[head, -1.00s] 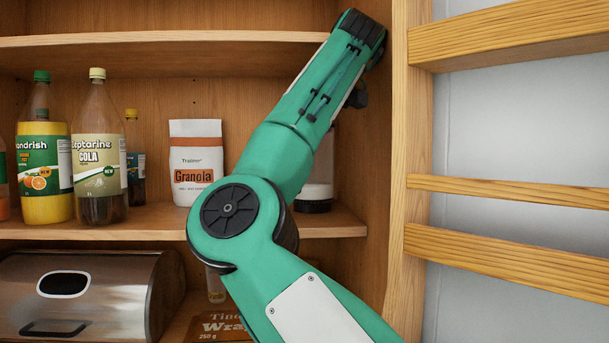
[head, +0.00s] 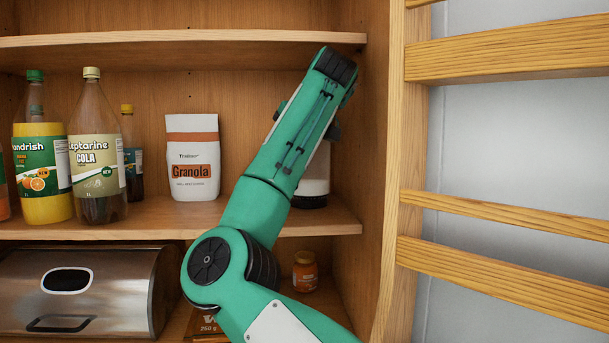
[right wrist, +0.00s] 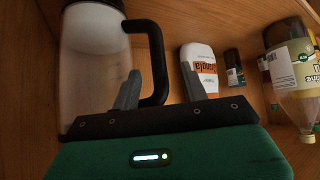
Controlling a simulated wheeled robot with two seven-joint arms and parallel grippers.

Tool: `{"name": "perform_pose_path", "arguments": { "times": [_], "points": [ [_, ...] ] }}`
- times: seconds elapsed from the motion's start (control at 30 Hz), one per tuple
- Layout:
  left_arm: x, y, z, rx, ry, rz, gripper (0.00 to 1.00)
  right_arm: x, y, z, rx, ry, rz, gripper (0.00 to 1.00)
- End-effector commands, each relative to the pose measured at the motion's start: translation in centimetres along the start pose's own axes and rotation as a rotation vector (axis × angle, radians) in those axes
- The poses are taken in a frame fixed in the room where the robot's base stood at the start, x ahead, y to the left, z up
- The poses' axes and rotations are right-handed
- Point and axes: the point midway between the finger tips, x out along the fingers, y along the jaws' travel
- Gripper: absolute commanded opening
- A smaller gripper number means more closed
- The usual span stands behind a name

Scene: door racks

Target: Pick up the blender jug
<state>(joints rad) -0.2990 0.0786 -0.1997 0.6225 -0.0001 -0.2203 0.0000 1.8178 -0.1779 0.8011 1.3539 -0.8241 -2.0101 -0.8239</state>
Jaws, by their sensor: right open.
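The blender jug (head: 314,181) stands on the middle shelf at its right end. In the head view it is mostly hidden behind my right arm, with a pale lower part and dark base showing. In the right wrist view the jug (right wrist: 90,65) shows its clear body and black handle (right wrist: 157,62). My right gripper (right wrist: 160,88) is open. The handle's upright part appears between its two fingers in that view; I cannot tell whether they touch it. My right gripper's fingers are hidden in the head view. My left gripper is not in view.
A granola bag (head: 193,160) stands left of the jug, with several bottles (head: 95,150) farther left. A shelf board (head: 170,40) runs above. The cabinet side and wooden door racks (head: 500,55) stand close on the right. A bread bin (head: 85,290) and small jar (head: 305,270) are below.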

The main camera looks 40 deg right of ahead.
Motion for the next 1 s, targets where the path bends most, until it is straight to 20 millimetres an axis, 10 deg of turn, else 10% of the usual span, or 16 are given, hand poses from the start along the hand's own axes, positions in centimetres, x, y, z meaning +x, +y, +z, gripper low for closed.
{"name": "perform_pose_path", "arguments": {
  "times": [0.77, 1.0],
  "points": [
    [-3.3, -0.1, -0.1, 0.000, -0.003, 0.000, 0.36, 4.4, 0.1, 0.1, 0.000, -0.001, 0.001, 0.44],
    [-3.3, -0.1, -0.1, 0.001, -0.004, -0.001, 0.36, 4.4, 0.1, 0.1, 0.000, -0.001, 0.001, 0.03]
  ]
}}
